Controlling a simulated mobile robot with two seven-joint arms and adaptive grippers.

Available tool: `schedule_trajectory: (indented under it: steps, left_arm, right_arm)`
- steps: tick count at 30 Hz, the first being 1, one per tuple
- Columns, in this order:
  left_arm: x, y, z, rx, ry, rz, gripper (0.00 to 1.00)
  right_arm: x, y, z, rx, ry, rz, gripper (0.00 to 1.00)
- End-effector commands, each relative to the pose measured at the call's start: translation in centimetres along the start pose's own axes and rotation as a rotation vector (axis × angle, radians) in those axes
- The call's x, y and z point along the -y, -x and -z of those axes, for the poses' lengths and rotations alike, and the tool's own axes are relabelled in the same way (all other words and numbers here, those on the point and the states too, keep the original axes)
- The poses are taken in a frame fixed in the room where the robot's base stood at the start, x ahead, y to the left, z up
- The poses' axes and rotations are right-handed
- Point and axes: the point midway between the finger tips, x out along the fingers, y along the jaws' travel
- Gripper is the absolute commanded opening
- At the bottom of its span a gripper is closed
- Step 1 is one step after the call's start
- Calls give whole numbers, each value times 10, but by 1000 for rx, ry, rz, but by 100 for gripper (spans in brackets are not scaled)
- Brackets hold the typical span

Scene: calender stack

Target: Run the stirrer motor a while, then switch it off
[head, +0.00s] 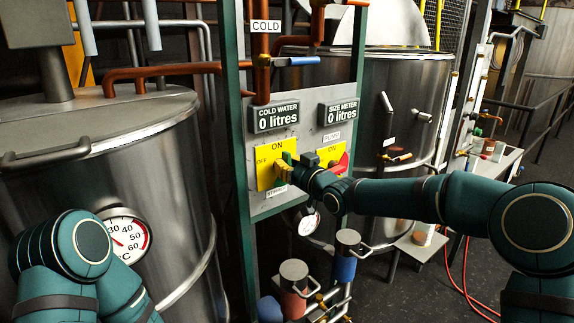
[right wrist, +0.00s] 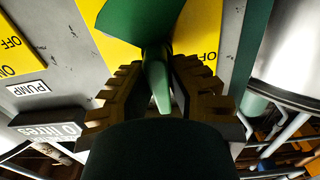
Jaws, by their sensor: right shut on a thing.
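The green switch handle (head: 287,157) sits on the left yellow ON/OFF plate (head: 262,178) of the grey control panel. A small label (head: 276,191), too small to read surely, is below this plate. My right gripper (head: 283,169) reaches in from the right and is shut on the green handle. In the right wrist view the handle (right wrist: 158,85) stands between the two ridged brown fingers (right wrist: 158,92). The gripper hides part of the plate, and I cannot tell which mark the handle points to. My left arm shows at lower left; its gripper is out of view.
A second switch with a red handle (head: 341,165), labelled PUMP, is just right of my gripper. Two meters above read 0 litres. A steel vat with a dial (head: 125,238) is at left; another vat (head: 400,95) is behind the panel. Pumps (head: 294,280) stand below.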

Motion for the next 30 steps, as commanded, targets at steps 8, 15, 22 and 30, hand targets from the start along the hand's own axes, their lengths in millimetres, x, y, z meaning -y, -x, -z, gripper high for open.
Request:
schedule_trajectory:
  steps: [8,15,22,30]
  left_arm:
    - [0,0,0,0,0,0,29]
    - [0,0,0,0,0,0,29]
    - [0,0,0,0,0,0,29]
    - [0,0,0,0,0,0,29]
  right_arm:
    - [0,0,1,-3,1,0,48]
    - [0,0,0,-1,1,0,48]
    - [-1,16,1,0,2,-2,48]
    - [-1,70,1,-1,4,-2,48]
